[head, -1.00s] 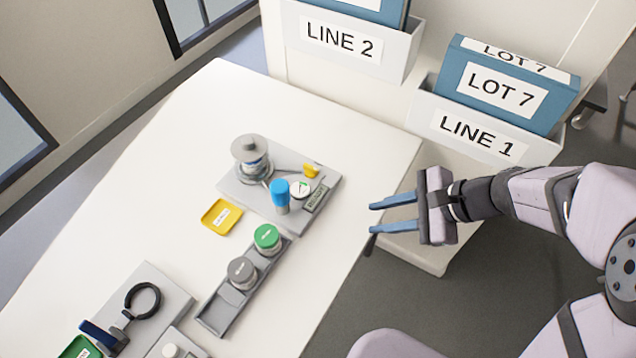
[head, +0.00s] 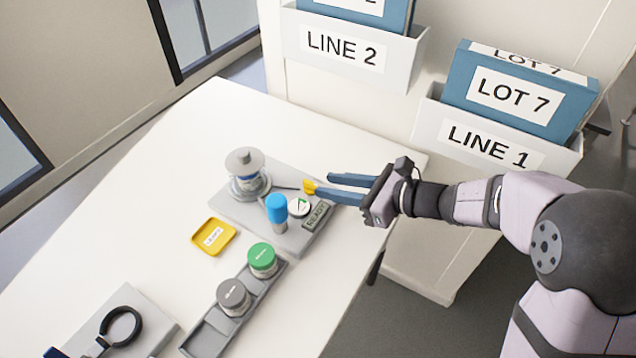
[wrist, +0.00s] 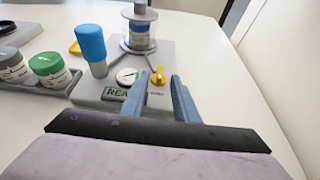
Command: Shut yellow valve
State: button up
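The yellow valve (head: 309,187) sits on the grey station plate (head: 262,235), at the end of a thin line from the jar stand. In the wrist view the yellow valve handle (wrist: 157,78) stands between and just beyond my fingertips. My gripper (head: 322,186) is open, its two blue fingers spread and reaching in from the right towards the valve. It also shows in the wrist view (wrist: 158,88). The fingertips are very near the valve; whether they touch it I cannot tell.
A blue-capped cylinder (head: 277,212), a round gauge (head: 299,207) and a display reading READY (head: 316,215) are close by the valve. The lidded jar stand (head: 246,172) is behind. A yellow tray (head: 213,237) and green-lidded jar (head: 262,260) lie further left and nearer.

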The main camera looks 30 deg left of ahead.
aim_at(312, 183)
jog(key=shift+x, duration=2.25)
jog(key=shift+c, duration=0.6)
grip_shut()
